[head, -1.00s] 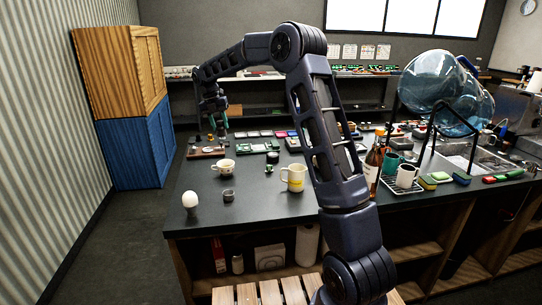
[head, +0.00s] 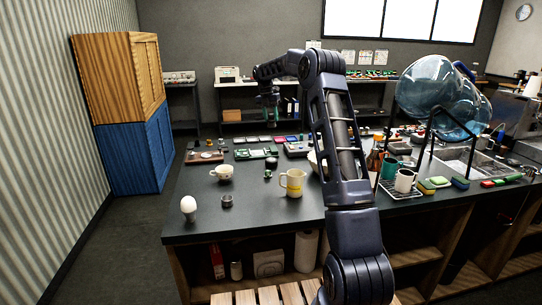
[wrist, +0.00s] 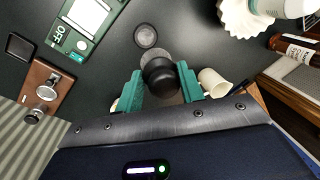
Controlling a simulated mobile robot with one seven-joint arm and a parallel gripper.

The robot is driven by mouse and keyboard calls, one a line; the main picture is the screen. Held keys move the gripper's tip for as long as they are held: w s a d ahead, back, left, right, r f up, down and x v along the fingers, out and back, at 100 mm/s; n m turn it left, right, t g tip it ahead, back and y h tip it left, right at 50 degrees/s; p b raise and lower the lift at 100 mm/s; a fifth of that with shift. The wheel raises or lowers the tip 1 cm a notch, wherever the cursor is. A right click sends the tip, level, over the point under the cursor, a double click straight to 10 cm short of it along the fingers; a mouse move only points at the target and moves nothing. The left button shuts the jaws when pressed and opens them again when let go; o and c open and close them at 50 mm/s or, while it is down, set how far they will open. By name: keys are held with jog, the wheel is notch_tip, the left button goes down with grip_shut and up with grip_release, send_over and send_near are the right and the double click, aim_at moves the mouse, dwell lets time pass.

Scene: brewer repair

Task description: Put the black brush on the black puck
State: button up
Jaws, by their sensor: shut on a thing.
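My gripper (wrist: 161,88) is shut on the black brush (wrist: 160,72), with its green fingers on either side. The brush shows a round black knob toward the wrist camera and a greyish part beyond it. In the head view my gripper (head: 269,106) hangs well above the back of the counter. The brush is too small to make out there.
A green device marked OFF (wrist: 86,18), a wooden stand (wrist: 45,88), a white fluted filter (wrist: 245,20) and a bottle (wrist: 292,46) surround the disc.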

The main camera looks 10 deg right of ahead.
notch_tip(320, 180, down, 18)
dwell(0.6)
jog(key=o, duration=1)
jog(key=shift+f, duration=0.1)
